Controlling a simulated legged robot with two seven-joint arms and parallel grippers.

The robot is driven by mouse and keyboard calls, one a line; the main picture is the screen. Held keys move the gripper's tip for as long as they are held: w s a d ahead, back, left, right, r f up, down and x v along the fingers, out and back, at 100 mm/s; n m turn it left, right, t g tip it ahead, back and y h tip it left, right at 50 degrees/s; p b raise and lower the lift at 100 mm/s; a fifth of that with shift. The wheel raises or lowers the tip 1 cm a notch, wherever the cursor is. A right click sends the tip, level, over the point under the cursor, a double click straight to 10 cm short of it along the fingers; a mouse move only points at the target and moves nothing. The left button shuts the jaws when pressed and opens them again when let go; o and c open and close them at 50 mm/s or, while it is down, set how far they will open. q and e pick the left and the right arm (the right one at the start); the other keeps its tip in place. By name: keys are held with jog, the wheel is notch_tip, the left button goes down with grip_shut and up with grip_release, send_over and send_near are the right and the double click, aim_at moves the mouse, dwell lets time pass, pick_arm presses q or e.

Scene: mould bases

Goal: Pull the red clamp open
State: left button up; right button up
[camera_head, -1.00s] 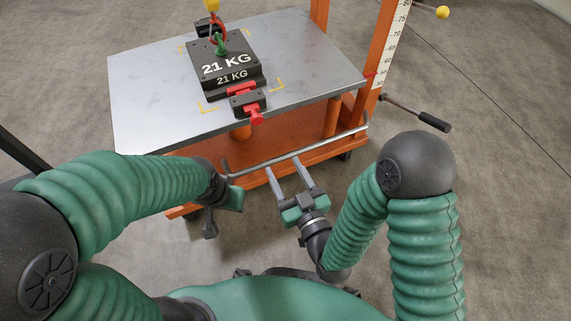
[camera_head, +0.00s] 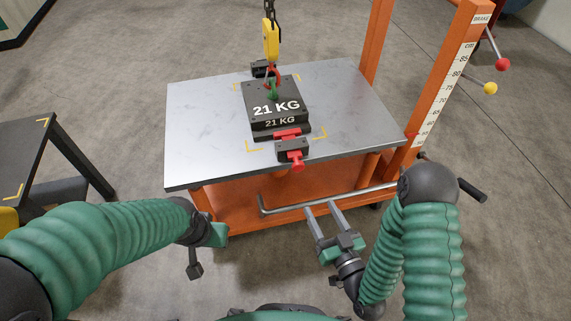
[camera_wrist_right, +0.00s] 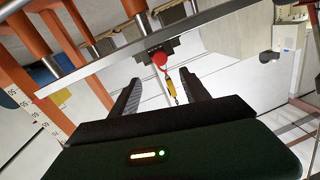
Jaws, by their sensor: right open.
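The red clamp (camera_head: 296,160) sits at the table's near edge, a black block with a red knob facing me and a red bar against the black 21 KG mould base (camera_head: 277,108). Its red knob also shows in the right wrist view (camera_wrist_right: 160,58), beyond the fingers. My right gripper (camera_head: 321,206) is open and empty, its two grey fingers pointing at the table, below and slightly right of the clamp, not touching it. My left gripper (camera_head: 212,236) hangs at the cart's left front; its fingers are not clear.
The grey tabletop (camera_head: 210,125) rests on an orange lift cart (camera_head: 235,212). A push bar (camera_head: 285,208) crosses near my right fingers. A yellow crane hook (camera_head: 270,42) hangs over the mould base. A dark table (camera_head: 28,150) stands at left. A scaled orange post (camera_head: 447,85) rises at right.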

jog(key=b, duration=0.9)
send_near(299, 169)
jog(key=w+f, duration=0.1)
jog(key=w, duration=0.1)
jog(key=x, duration=0.3)
jog(key=b+x, duration=0.1)
jog(key=x, duration=0.2)
jog(key=b+x, duration=0.1)
jog(key=x, duration=0.1)
jog(key=shift+w+a+r, duration=0.2)
jog(key=shift+a+r, duration=0.2)
jog(key=shift+a, duration=0.05)
grip_shut()
jog(key=shift+s, duration=0.3)
grip_release()
